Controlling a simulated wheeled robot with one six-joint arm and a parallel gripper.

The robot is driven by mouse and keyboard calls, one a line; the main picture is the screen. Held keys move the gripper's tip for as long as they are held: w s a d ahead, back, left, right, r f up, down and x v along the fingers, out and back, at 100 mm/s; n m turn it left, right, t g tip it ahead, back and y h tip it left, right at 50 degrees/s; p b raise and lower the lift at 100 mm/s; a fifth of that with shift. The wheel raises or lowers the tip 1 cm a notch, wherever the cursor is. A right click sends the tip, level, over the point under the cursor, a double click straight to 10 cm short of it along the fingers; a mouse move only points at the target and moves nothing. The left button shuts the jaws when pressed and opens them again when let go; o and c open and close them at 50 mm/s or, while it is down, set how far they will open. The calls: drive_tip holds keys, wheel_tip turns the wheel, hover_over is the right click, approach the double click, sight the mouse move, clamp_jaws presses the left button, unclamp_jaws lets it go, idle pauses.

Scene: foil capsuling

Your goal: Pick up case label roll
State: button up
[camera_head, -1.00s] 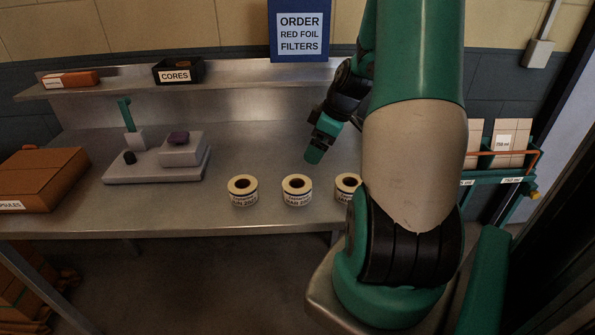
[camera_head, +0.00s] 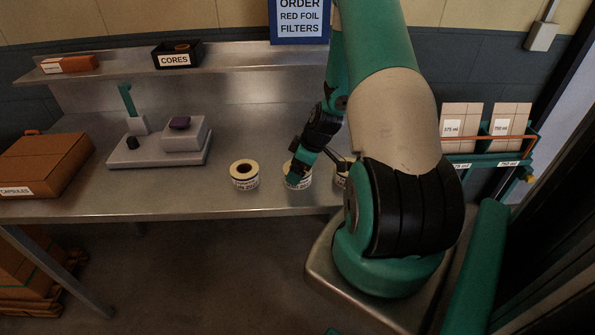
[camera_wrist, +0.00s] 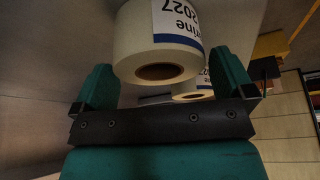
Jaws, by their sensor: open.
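Three white label rolls with dark print stand in a row on the steel bench. The left roll (camera_head: 244,176) is fully visible. The middle roll (camera_head: 301,184) is partly covered by my gripper (camera_head: 296,170), and the right roll (camera_head: 341,181) is partly behind my arm. The small print does not show which is the case label roll. In the wrist view my gripper (camera_wrist: 160,75) is open, with a white roll (camera_wrist: 158,42) marked "2027" between or just beyond its green fingers; contact cannot be told. A second roll (camera_wrist: 192,86) shows behind it.
A grey device (camera_head: 160,150) and a brown capsules box (camera_head: 45,162) stand on the bench to the left. A shelf behind holds a black cores bin (camera_head: 178,57). A rack with cartons (camera_head: 460,125) is at right. Bench space left of the rolls is clear.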

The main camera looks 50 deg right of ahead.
drive_tip(key=shift+p+x, duration=0.3)
drive_tip(key=shift+x, duration=1.25)
drive_tip(key=c, duration=0.9)
drive_tip(key=shift+o, duration=0.3)
